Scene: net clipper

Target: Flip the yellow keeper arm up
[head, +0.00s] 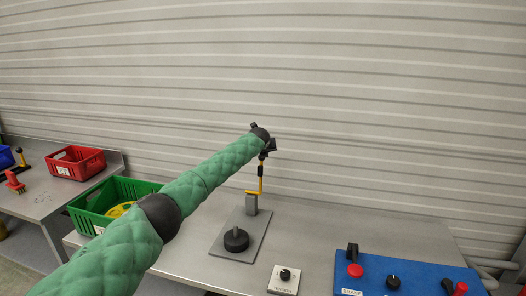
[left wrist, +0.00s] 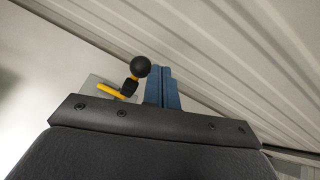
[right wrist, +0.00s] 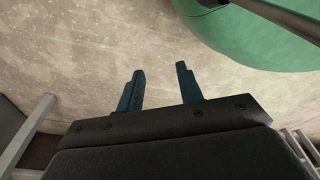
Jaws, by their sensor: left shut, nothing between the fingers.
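The yellow keeper arm (head: 261,182) stands roughly upright on a grey post (head: 251,204) on a grey base plate (head: 262,236). A black part sits on its upper end, just below my left gripper (head: 270,146). In the left wrist view a black ball knob (left wrist: 140,66) and a yellow piece (left wrist: 110,90) show left of my left gripper's blue fingers (left wrist: 163,72). Those fingers are together, with nothing between them. I cannot tell whether they touch the knob. My right gripper (right wrist: 160,78) is open and empty, over bare floor, and out of the head view.
A black dial (head: 236,240) sits on the base plate. A small white dial box (head: 285,279) and a blue control panel (head: 400,270) stand to the right. A green crate (head: 95,215) is left, a red crate (head: 77,163) on another table. A ribbed wall is behind.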

